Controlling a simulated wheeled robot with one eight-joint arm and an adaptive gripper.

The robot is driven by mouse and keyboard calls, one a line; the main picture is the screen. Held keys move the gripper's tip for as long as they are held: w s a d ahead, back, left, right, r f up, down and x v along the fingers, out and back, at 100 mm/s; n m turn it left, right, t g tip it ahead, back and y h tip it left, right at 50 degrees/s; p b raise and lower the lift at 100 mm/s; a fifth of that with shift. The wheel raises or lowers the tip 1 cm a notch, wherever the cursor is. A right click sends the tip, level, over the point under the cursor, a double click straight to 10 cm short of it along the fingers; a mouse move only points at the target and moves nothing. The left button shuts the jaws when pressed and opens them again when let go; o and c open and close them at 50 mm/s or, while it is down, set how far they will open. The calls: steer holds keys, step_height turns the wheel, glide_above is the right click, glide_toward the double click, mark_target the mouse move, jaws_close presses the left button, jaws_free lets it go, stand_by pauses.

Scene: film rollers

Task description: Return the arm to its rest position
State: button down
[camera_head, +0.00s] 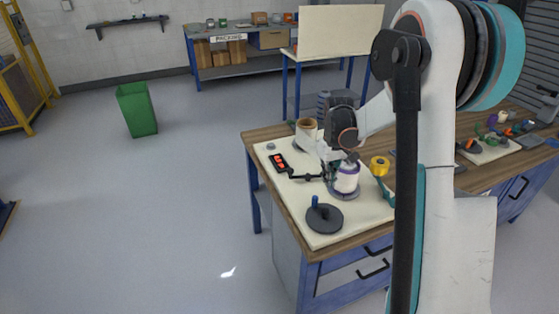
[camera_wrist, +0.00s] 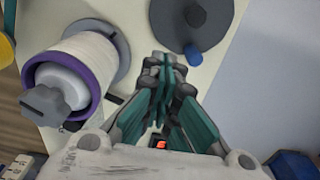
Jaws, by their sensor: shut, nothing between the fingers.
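My gripper (camera_wrist: 163,68) points down over the cream board in the wrist view, with its teal-padded fingers closed together at the tips and nothing between them. In the head view, my white arm rises at the right and reaches over the workbench. My gripper's fingers are hard to make out there, near the film roll. The white film roll with a purple rim (camera_head: 346,177) stands on the board (camera_head: 346,237). In the wrist view the roll (camera_wrist: 85,65) is left of my fingers, apart from them, with a grey knob on its end.
A dark disc with a blue handle (camera_head: 324,216) lies on the board, near the front. A brown roll (camera_head: 306,134), a red-buttoned box (camera_head: 278,163) and a yellow tape roll (camera_head: 380,166) surround the film roll. A green bin (camera_head: 137,109) stands on open floor.

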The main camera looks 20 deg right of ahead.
stand_by(0.3)
steer(key=s+a+r+t, duration=0.2)
steer(key=s+a+r, duration=0.3)
steer(key=a+r, duration=0.35)
steer(key=s+a+r+t, duration=0.3)
steer(key=s+a+r, duration=0.35)
steer(key=r, duration=0.35)
steer(key=s+a+f+t, duration=0.2)
steer(key=s+a, duration=0.3)
steer(key=s, duration=0.8)
steer(key=shift+s+a+f, duration=0.15)
steer(key=shift+s+f, duration=0.05)
steer(key=shift+s, duration=0.05)
